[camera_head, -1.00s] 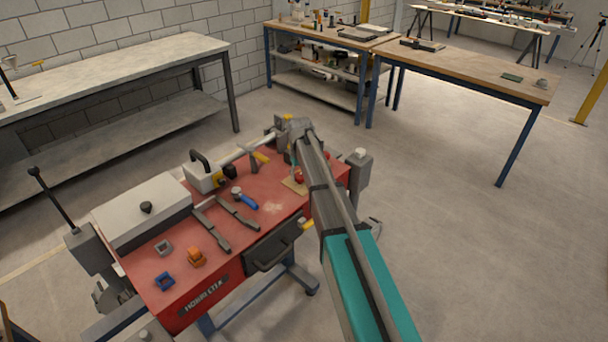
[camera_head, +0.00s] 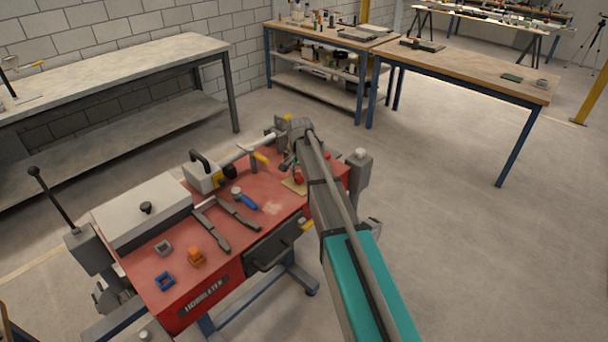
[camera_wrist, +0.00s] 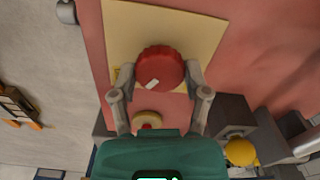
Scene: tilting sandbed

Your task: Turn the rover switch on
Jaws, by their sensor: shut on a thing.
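The rover switch appears to be the round red knob (camera_wrist: 160,68) with a white mark near its lower edge, on a pale yellow plate (camera_wrist: 200,30). In the wrist view my gripper (camera_wrist: 160,76) has one finger on each side of the knob and is shut on it. In the head view the red knob (camera_head: 299,178) shows beside my arm at the right end of the red bench top (camera_head: 180,250). My gripper is mostly hidden there behind the wrist and arm.
A hammer (camera_head: 254,159), a blue-handled tool (camera_head: 245,199), grey bars (camera_head: 213,231), an orange block (camera_head: 197,257) and a blue block (camera_head: 164,281) lie on the bench. A white lidded box (camera_head: 142,214) stands at its left. A yellow ball (camera_wrist: 240,152) is near the gripper.

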